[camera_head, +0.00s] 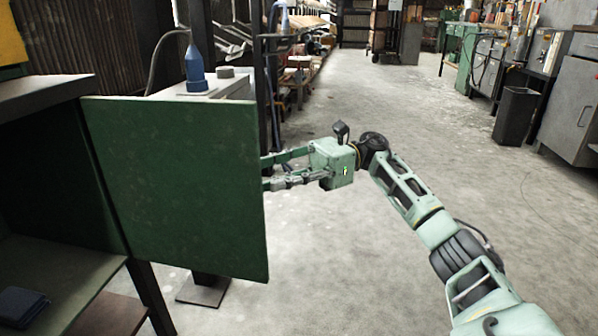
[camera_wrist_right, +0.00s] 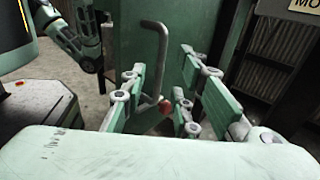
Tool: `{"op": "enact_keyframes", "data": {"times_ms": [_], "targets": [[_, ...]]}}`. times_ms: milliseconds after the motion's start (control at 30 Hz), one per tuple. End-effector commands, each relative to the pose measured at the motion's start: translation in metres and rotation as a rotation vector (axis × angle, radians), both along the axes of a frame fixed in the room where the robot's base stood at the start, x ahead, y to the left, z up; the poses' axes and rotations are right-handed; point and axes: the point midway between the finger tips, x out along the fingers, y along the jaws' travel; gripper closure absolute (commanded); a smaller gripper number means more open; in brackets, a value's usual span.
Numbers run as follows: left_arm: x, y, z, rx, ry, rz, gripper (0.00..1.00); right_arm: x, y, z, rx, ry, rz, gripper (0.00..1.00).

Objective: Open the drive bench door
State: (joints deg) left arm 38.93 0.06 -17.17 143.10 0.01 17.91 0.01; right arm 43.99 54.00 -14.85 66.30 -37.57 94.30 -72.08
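The drive bench door (camera_head: 180,185) is a dark green panel. It stands swung out from the dark bench (camera_head: 45,88) at the left of the head view, with the bench's interior showing beside it. My right gripper (camera_head: 268,172) is at the door's outer edge on the far side, its fingertips partly hidden by the panel. In the right wrist view, a grey bent handle (camera_wrist_right: 163,60) on the green panel passes between the spread fingers of the right gripper (camera_wrist_right: 165,95). The fingers look apart, with no clear grip on the handle. My left gripper is not visible.
A blue bottle (camera_head: 195,68) stands on a light surface behind the door. A dark block (camera_head: 22,305) lies on the bench's inner shelf. The concrete floor (camera_head: 350,95) to the right is clear. A black bin (camera_head: 514,115) and grey cabinets (camera_head: 575,110) line the right side.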

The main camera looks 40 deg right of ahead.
Motion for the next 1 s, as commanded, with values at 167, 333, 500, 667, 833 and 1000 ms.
{"op": "enact_keyframes", "data": {"times_ms": [167, 333, 500, 667, 833, 1000], "targets": [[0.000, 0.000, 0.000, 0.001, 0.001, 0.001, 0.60, -0.004, -0.036, 0.000, 0.002, 0.001, -0.003, 0.72], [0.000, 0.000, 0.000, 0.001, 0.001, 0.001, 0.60, -0.006, -0.054, 0.000, 0.001, -0.001, -0.001, 0.72], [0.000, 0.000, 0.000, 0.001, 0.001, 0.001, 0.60, -0.008, -0.061, 0.000, 0.001, 0.001, 0.000, 0.72], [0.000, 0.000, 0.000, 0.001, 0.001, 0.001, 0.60, -0.008, -0.062, 0.000, 0.000, 0.001, 0.000, 0.72], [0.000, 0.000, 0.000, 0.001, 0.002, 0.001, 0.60, -0.008, -0.062, 0.000, 0.000, 0.001, 0.000, 0.72], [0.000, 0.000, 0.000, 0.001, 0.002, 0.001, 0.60, -0.008, -0.061, 0.000, 0.000, 0.001, 0.000, 0.72]]}}
